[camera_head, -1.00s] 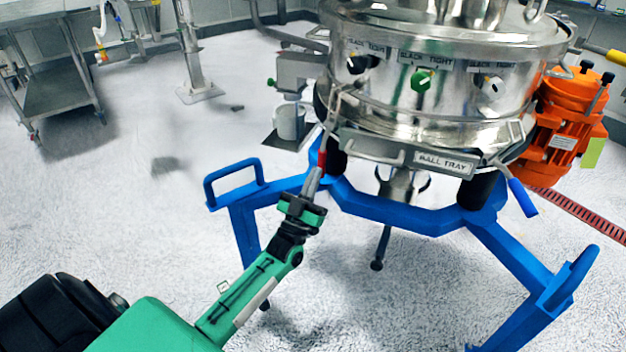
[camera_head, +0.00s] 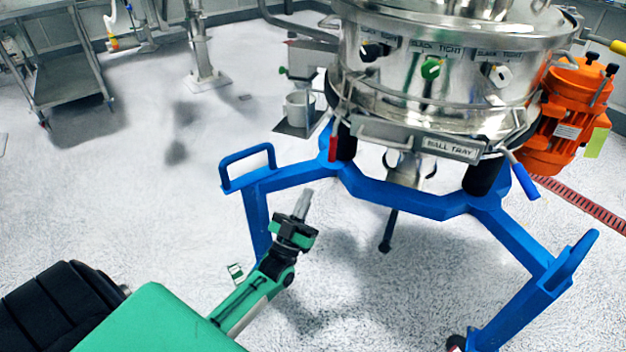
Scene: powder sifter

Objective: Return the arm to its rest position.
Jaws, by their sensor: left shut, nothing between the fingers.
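My left gripper (camera_head: 304,200) shows in the head view at lower centre, at the end of my green and black left arm. Its grey fingers are shut with nothing between them, pointing up toward the sifter. It is apart from the machine, in front of the blue frame's left part. The steel powder sifter (camera_head: 435,95) stands at upper right on the blue frame (camera_head: 400,196). A red-tipped lever (camera_head: 333,148) hangs at the left of the BALL TRAY plate (camera_head: 452,148). A blue-handled lever (camera_head: 524,181) hangs at its right. My right gripper is not in view.
An orange motor (camera_head: 568,118) sits at the sifter's right. The frame's left handle (camera_head: 247,166) rises near my left gripper. A white cup (camera_head: 298,107) stands on a small shelf behind. A steel cart (camera_head: 58,75) is at upper left. The floor left of the frame is clear.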

